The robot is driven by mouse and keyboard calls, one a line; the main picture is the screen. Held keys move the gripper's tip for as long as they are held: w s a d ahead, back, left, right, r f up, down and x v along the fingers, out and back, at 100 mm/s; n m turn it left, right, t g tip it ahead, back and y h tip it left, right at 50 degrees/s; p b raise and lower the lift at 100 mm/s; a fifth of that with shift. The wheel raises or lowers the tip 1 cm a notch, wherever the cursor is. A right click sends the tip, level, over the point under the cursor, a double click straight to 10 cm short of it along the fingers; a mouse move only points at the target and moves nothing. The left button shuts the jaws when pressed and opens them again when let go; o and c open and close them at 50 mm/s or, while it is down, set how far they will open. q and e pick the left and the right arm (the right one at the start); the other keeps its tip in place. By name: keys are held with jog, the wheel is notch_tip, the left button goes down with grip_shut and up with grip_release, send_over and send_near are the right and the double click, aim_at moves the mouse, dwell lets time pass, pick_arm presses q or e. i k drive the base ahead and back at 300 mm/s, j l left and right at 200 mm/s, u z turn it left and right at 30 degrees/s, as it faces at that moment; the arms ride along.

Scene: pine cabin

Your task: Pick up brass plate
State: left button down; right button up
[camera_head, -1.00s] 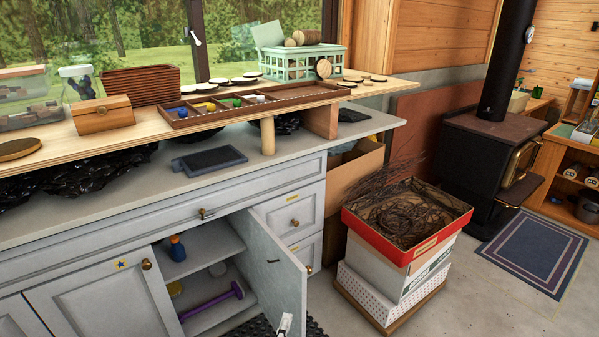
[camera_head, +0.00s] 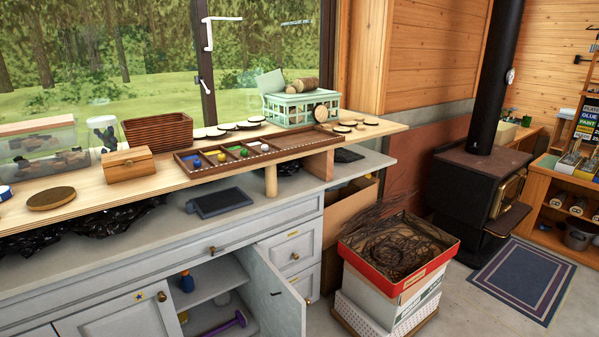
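I cannot make out anything that is clearly a brass plate. A flat round brown disc (camera_head: 51,198) lies on the raised wooden shelf at the left, but its material is unclear. Several thin dark-topped discs (camera_head: 222,128) lie on the same shelf near the green basket. The lower cabinet door (camera_head: 273,290) stands open, with a purple-handled tool (camera_head: 228,325) and a blue bottle (camera_head: 187,282) inside. Neither of my grippers is in view.
The wooden shelf also holds a divided tray (camera_head: 258,150), a wooden box (camera_head: 128,165) and a green basket (camera_head: 290,111). A red-rimmed box of twigs (camera_head: 398,289) stands right of the open door. Floor shows around the striped rug (camera_head: 522,277) by the black stove (camera_head: 468,190).

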aim_at(54, 197)
jog(key=l+u, duration=0.1)
jog(key=u, duration=0.5)
jog(key=i+l+u, duration=0.1)
jog(key=l+u, duration=0.85)
jog(key=l, duration=0.4)
jog(key=k+l+u, duration=0.1)
jog(key=l, duration=0.9)
jog(key=k+l, duration=0.15)
jog(key=l, duration=0.8)
jog(key=i+j, duration=0.1)
jog(key=j, duration=0.35)
jog(key=i+j, duration=0.15)
jog(key=j, duration=0.35)
jog(key=i+j, duration=0.1)
jog(key=j, duration=0.35)
